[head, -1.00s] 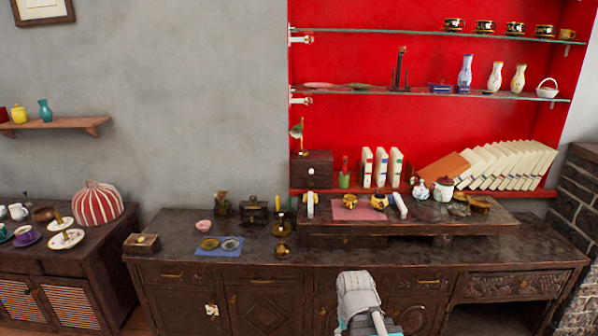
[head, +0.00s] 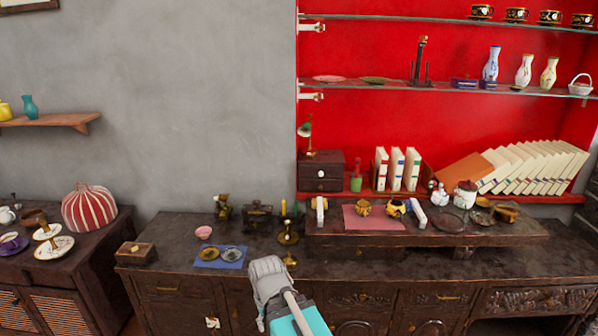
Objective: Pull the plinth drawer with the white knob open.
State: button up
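A small dark wooden drawer chest (head: 313,163) stands at the left end of the red alcove, with a pale white knob (head: 321,174) on its front. Its drawers look shut. A low dark plinth (head: 390,239) stands on the counter in front of the alcove; its front is dim and I cannot make out a white knob there. My gripper (head: 267,272) is at the bottom centre, in front of the counter, apart from both. I see its grey back; its fingertips are hidden and nothing shows in it.
The long dark counter (head: 190,228) carries a blue mat (head: 232,265) with dishes, a pink bowl (head: 203,232) and brass pieces (head: 288,237). Cups, a pink mat (head: 365,224) and pots crowd the plinth. Several books (head: 397,170) stand right of the chest.

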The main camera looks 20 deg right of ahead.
aim_at(328, 171)
jog(key=z, duration=0.2)
jog(key=i, duration=1)
jog(key=z, duration=0.7)
